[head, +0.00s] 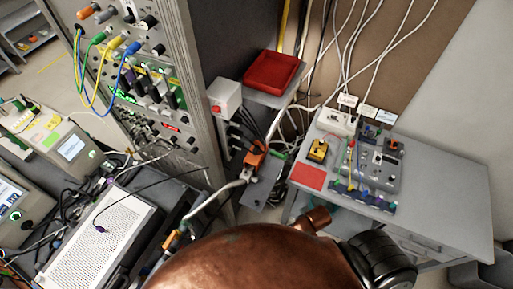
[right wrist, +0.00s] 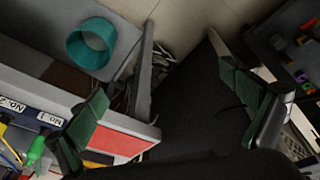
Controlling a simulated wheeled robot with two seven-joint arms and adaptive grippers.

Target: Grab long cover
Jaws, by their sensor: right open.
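My right gripper (right wrist: 165,82) is open in the right wrist view, with its two green-padded fingers wide apart and nothing between them. No piece can be made out for certain as the long cover. A long white perforated panel (head: 85,245) lies on a dark case at the lower left of the head view. In the head view my copper-coloured arm fills the bottom middle and hides what is beneath it; the right gripper does not show there. My left gripper is in neither view.
A grey desk (head: 440,185) holds a control board (head: 375,160) and a red square (head: 308,177). A red tray (head: 272,72) sits on a shelf beside the tall rack (head: 195,50). Loose cables hang along the back wall.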

